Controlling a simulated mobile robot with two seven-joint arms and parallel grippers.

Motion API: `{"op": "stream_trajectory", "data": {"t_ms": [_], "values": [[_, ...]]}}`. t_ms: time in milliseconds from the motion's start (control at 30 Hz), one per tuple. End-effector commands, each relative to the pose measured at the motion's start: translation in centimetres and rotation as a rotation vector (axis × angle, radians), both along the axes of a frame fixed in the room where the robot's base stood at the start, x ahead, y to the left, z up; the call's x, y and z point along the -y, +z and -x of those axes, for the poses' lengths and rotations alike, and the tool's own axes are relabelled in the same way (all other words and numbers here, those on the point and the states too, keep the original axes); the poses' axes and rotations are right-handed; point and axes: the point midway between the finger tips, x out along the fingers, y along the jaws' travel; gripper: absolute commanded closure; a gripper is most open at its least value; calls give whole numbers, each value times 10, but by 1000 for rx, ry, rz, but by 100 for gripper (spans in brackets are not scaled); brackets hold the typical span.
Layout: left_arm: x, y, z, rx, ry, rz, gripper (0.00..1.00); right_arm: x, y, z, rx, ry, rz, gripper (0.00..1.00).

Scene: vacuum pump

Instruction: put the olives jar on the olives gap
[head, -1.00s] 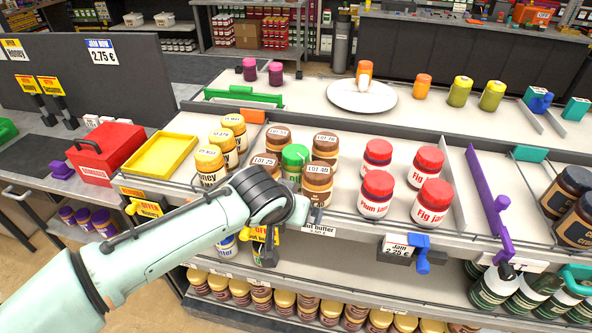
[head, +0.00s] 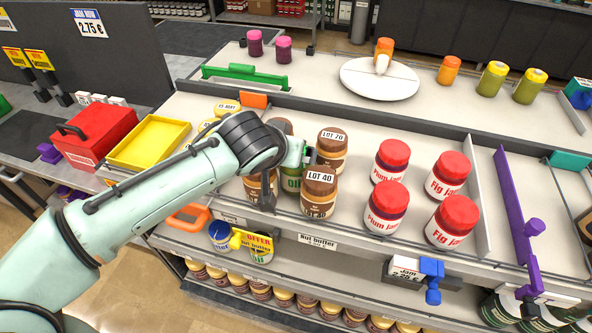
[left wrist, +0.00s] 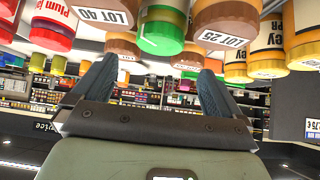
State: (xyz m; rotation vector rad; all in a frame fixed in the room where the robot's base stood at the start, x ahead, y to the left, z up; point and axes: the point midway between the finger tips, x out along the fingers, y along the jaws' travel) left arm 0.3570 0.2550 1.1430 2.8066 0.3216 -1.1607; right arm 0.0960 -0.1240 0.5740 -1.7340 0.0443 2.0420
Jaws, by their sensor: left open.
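The green-lidded olives jar (head: 290,181) stands among the brown-lidded nut butter jars on the front shelf, partly hidden by my left gripper. In the left wrist view, which looks upside down, the green jar (left wrist: 162,32) shows at the top, between a LOT 40 and a LOT 25 jar. My left gripper (head: 288,176) is open. Its dark fingers, one on each side of the green jar in the head view, also show in the left wrist view (left wrist: 156,85). I cannot tell whether they touch it. I cannot make out which space is the olives gap. My right gripper is not in view.
Red-lidded plum and fig jam jars (head: 387,206) stand to the right, before a purple divider (head: 516,215). A nut butter jar (head: 319,192) is close beside the gripper. A white plate (head: 365,82) and several jars stand on the rear shelf, with free room between.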

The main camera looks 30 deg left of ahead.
Motion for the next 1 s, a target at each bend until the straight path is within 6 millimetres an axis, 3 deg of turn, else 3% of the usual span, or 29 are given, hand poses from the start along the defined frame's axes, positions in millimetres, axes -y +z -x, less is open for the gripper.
{"op": "stream_trajectory", "data": {"t_ms": [500,833,867,1000], "values": [[-8,-44,-38,-3,-1,-1,0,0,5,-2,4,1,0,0],[-10,-50,-45,0,0,0,0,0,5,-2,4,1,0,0],[-10,-50,-45,0,0,0,6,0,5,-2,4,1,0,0],[-10,-50,-45,0,0,0,52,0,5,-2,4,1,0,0]]}}
